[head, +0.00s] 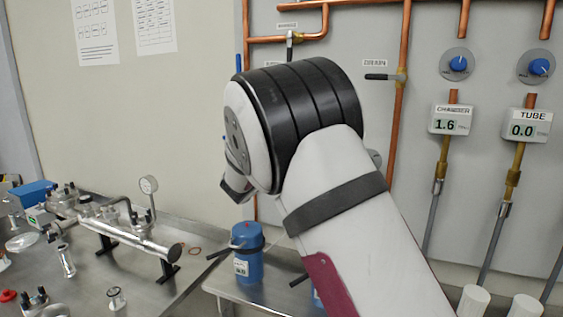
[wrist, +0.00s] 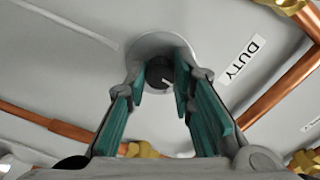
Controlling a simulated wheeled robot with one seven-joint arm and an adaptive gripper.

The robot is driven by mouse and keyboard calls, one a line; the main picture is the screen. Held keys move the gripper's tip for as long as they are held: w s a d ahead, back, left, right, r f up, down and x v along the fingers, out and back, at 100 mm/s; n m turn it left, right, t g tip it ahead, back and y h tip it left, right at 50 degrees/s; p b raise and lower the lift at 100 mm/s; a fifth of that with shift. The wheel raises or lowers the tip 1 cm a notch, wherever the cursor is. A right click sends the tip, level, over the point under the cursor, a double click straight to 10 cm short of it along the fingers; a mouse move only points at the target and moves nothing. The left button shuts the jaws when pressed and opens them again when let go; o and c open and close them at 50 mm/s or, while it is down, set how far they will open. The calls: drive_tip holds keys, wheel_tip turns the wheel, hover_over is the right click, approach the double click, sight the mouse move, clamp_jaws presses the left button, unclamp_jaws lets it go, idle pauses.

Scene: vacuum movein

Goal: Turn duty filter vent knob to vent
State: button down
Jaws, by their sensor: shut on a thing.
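The duty filter vent knob (wrist: 158,72) is a small dark knob with a pale mark, set in a round grey plate on the panel. A white DUTY label (wrist: 241,61) is to its right in the wrist view. My gripper (wrist: 160,90) reaches up to the knob, its two teal-padded fingers on either side with their tips at it. It is shut on the knob. The knob's exact pointer position is too small to read. In the head view my arm covers the knob and the fingertips.
Copper pipes (wrist: 272,100) with brass fittings (wrist: 142,150) run along the panel close to my gripper. In the head view, gauges reading 1.6 (head: 451,120) and 0.0 (head: 526,125) hang at right. A steel table (head: 140,268) with vacuum parts and a blue canister (head: 249,265) stand below.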

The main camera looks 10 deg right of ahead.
drive_tip(key=m+b, duration=0.7)
drive_tip(key=b, duration=0.1)
drive_tip(key=shift+m, duration=0.3)
drive_tip(key=shift+b, duration=0.3)
drive_tip(key=c, duration=1.4)
unclamp_jaws()
drive_tip(key=shift+o, duration=0.2)
drive_tip(key=v, duration=1.2)
drive_tip(key=shift+r, duration=0.1)
